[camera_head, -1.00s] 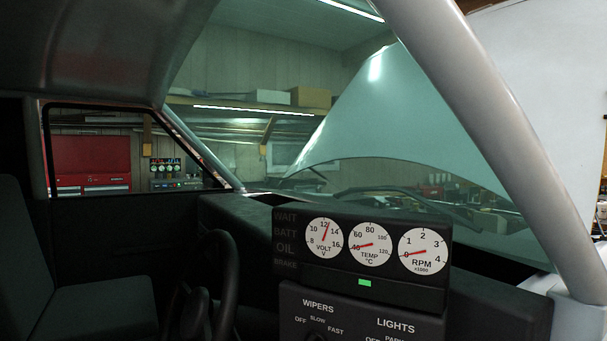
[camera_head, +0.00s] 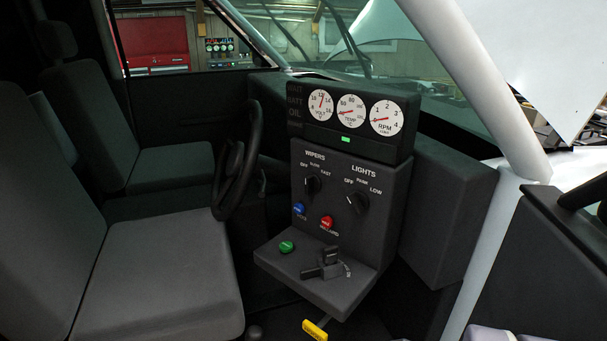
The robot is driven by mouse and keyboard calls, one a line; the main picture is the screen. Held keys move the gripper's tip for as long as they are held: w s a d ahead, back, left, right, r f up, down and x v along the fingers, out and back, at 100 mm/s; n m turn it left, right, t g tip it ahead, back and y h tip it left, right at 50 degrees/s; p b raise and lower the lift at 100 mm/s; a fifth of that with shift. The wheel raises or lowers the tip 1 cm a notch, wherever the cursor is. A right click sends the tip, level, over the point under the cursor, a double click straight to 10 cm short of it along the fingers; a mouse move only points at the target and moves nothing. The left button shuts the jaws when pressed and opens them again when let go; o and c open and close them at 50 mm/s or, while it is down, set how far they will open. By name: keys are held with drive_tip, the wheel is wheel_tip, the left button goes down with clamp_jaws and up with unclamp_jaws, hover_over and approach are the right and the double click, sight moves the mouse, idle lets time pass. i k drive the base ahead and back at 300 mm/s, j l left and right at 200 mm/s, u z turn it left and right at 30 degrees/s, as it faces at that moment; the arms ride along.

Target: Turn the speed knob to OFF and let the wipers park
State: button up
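The wiper speed knob (camera_head: 312,184) is a black dial on the dark dash panel, below the word WIPERS and its OFF, SLOW and FAST marks. I cannot tell clearly which mark its pointer faces. One wiper (camera_head: 347,40) stands raised at a steep slant on the windshield. A second wiper (camera_head: 286,34) slants up to its left. My gripper is not in view.
The lights knob (camera_head: 357,202) sits right of the wiper knob. Blue (camera_head: 298,208), red (camera_head: 326,222) and green (camera_head: 286,247) buttons lie below. The steering wheel (camera_head: 238,155) stands close left, and a white pillar (camera_head: 490,240) right.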

sight(312, 183)
drive_tip(key=i+j, duration=0.1)
drive_tip(key=j, duration=0.25)
drive_tip(key=i+j+z, duration=0.1)
drive_tip(key=j, duration=0.3)
drive_tip(key=i+j, duration=0.15)
drive_tip(key=j, duration=0.25)
drive_tip(key=i+j, duration=0.1)
drive_tip(key=j, duration=0.25)
drive_tip(key=i+z, duration=0.05)
